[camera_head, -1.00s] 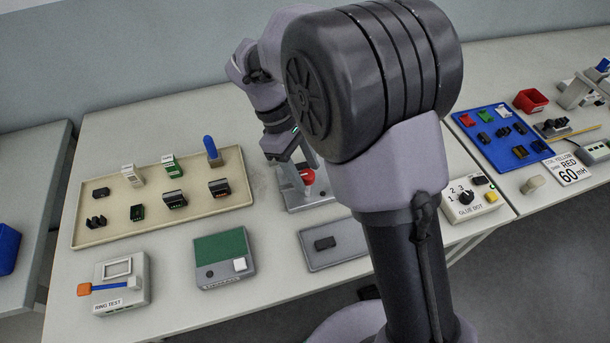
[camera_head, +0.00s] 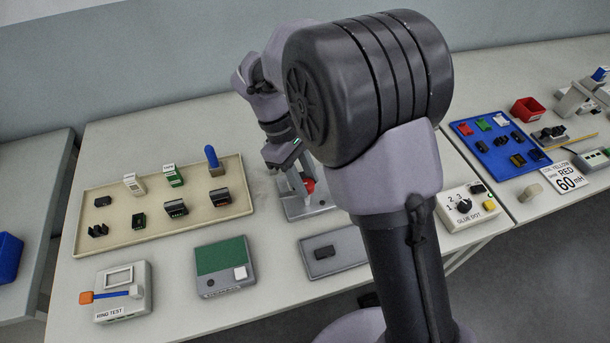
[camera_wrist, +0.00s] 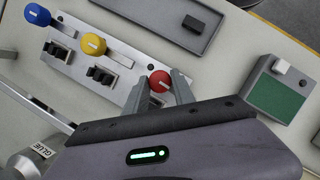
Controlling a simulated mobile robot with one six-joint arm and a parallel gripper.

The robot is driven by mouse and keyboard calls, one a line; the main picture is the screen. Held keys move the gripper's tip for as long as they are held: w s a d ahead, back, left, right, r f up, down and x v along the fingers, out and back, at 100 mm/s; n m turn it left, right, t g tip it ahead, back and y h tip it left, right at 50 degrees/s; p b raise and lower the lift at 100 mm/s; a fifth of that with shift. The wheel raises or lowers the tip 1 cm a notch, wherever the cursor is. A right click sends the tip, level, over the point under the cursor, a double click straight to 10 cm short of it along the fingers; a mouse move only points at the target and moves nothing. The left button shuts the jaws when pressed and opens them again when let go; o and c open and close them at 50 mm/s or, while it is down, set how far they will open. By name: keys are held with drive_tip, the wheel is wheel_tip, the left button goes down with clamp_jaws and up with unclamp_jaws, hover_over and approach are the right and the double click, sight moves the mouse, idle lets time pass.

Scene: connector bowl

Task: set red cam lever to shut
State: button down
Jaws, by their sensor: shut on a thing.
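The red cam lever (camera_wrist: 159,80) shows its round red knob between the two fingertips of my gripper (camera_wrist: 160,90) in the wrist view. My gripper is shut on it. The fingers hide most of its arm. In the head view the red knob (camera_head: 309,185) shows beside my gripper, partly behind my arm. In the wrist view the lever stands on a light grey base plate (camera_wrist: 125,85), in a row with a yellow-knobbed lever (camera_wrist: 93,44) and a blue-knobbed lever (camera_wrist: 38,15).
A beige tray (camera_head: 130,238) of connectors lies left of the base plate. A green-topped box (camera_head: 222,265) and a grey tray with a black part (camera_head: 325,253) lie in front. A dial box (camera_head: 466,207) is at right. Bare table shows between them.

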drive_tip(key=m+p, duration=0.1)
drive_tip(key=p, duration=0.1)
drive_tip(key=m+g+p, duration=0.1)
drive_tip(key=m+p, duration=0.1)
drive_tip(key=shift+w+r+y, duration=0.1)
drive_tip(key=shift+r+y, duration=0.2)
drive_tip(key=m+p, duration=0.1)
drive_tip(key=m, duration=0.1)
drive_tip(key=m+g+y+p, duration=0.1)
drive_tip(key=m, duration=0.2)
drive_tip(key=shift+d+f+y+p, duration=0.2)
drive_tip(key=shift+y+p, duration=0.1)
drive_tip(key=shift+p, duration=0.1)
drive_tip(key=m+y+p, duration=0.1)
drive_tip(key=m, duration=0.3)
drive_tip(key=shift+y, duration=0.4)
drive_tip(key=m, duration=0.2)
drive_tip(key=m+y, duration=0.1)
drive_tip(key=m, duration=0.2)
drive_tip(key=shift+d+f+t+y, duration=0.1)
drive_tip(key=shift+d+t+y, duration=0.05)
drive_tip(key=shift+t+y, duration=0.15)
drive_tip(key=c, duration=1.1)
unclamp_jaws()
drive_tip(key=shift+o, duration=0.2)
